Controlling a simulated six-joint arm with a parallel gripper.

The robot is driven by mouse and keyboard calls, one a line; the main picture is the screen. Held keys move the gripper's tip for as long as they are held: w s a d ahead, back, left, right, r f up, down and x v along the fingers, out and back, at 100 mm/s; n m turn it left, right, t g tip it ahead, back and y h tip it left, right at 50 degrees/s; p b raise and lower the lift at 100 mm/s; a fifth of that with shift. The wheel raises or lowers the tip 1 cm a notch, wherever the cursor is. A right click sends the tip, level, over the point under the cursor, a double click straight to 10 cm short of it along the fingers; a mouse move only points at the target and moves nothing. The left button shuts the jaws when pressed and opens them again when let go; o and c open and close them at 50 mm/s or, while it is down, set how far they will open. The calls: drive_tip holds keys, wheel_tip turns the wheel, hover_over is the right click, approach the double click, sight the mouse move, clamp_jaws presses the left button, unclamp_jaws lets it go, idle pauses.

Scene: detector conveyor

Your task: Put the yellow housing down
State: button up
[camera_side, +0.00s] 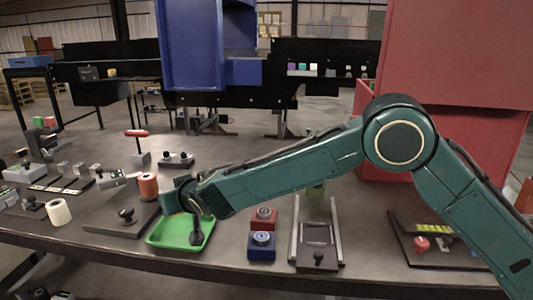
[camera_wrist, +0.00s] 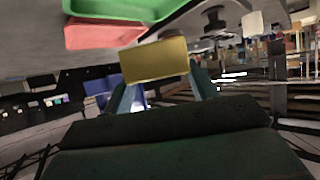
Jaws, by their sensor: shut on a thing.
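The yellow housing (camera_wrist: 154,61) is a block held between the two fingers of my gripper (camera_wrist: 162,82) in the wrist view. My gripper is shut on it. In the side view my gripper (camera_side: 179,198) is over the back part of a green tray (camera_side: 180,236) near the table's front edge. I cannot make out the housing in the side view; the gripper and wrist seem to hide it. The green tray also shows at the top of the wrist view (camera_wrist: 125,10), with a red tray (camera_wrist: 100,36) beside it. Some gap separates the housing from the trays.
An orange-red spool (camera_side: 148,187) stands just left of my gripper. Red and blue button boxes (camera_side: 262,246) stand right of the green tray, then a railed fixture (camera_side: 317,235). A dark plate with a knob (camera_side: 125,219) lies to the left. A blue machine (camera_side: 190,50) stands behind.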

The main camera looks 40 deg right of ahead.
drive_tip(key=shift+f, duration=3.85)
drive_tip(key=shift+f, duration=0.1)
drive_tip(key=o, duration=1.3)
drive_tip(key=shift+f, duration=0.1)
drive_tip(key=shift+o, duration=0.2)
drive_tip(key=shift+s+r, duration=0.4)
drive_tip(key=shift+s, duration=0.05)
drive_tip(key=v, duration=1.1)
